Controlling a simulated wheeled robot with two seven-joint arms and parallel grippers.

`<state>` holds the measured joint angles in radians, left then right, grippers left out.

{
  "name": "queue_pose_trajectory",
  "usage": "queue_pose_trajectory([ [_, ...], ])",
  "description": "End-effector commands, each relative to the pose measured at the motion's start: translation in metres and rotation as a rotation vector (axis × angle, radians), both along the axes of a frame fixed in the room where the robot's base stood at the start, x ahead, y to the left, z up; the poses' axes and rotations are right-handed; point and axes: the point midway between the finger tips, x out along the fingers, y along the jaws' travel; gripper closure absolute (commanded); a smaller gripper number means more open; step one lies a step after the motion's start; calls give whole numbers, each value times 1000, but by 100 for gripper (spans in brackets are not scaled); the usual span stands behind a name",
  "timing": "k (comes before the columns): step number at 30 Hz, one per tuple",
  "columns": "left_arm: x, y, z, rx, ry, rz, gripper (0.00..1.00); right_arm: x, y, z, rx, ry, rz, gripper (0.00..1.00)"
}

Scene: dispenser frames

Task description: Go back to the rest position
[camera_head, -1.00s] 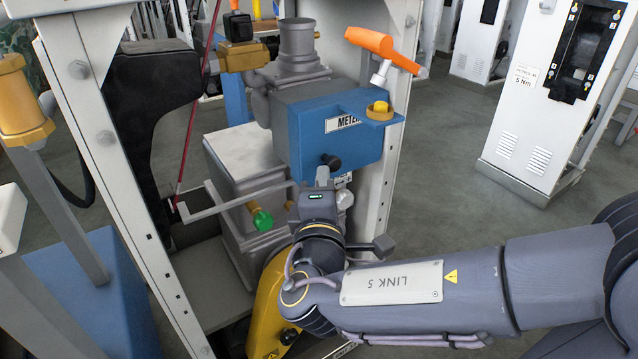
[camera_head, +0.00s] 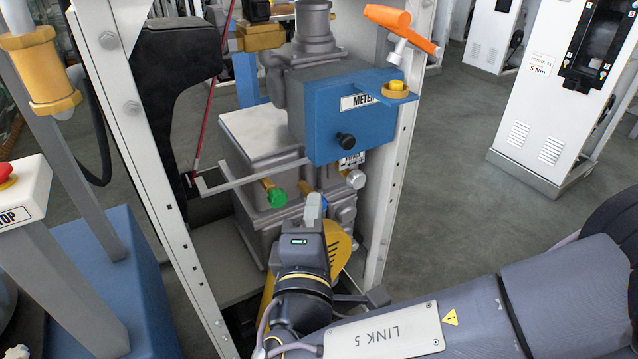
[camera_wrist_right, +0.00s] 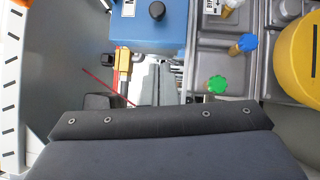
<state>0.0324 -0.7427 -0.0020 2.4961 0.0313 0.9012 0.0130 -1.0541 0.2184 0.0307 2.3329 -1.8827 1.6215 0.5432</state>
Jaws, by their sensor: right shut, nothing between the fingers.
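My right gripper (camera_head: 314,208) is in front of the dispenser's grey pump body, below the blue METER box (camera_head: 355,125). Its grey fingers are together with nothing held, apart from the box's black knob (camera_head: 346,140). In the right wrist view, the closed fingers (camera_wrist_right: 154,84) point past the black knob and the green knob (camera_wrist_right: 216,84). My forearm comes in from the lower right. My left gripper is not in view.
The dispenser's white frame post (camera_head: 140,170) stands left of my gripper, and another (camera_head: 402,150) to the right. A grey bar (camera_head: 250,177) and green knob (camera_head: 277,198) are close by. A STOP button box (camera_head: 22,195) is at far left.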

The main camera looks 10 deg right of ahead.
Motion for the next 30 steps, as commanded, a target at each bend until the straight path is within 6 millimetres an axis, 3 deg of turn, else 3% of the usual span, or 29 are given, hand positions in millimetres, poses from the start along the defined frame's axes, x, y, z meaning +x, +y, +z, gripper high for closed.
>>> queue_pose_trajectory([
  [7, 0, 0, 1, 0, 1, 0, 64, -12, 3, -2, -1, 4, -3, 100],
  [10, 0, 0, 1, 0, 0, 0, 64, -9, -13, -9, 18, 46, -46, 100],
  [14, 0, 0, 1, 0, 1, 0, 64, -7, -69, -39, 106, 222, -203, 100],
  [16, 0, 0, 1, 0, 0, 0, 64, -16, -110, -67, 202, 372, -323, 100],
  [18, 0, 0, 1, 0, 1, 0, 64, -37, -148, -100, 349, 540, -448, 100],
  [21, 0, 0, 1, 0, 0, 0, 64, -82, -178, -146, 642, 764, -591, 100],
  [25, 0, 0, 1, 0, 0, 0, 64, -127, -172, -178, 1056, 922, -673, 100],
  [30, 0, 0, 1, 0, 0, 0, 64, -145, -147, -182, 1496, 933, -666, 100],
])
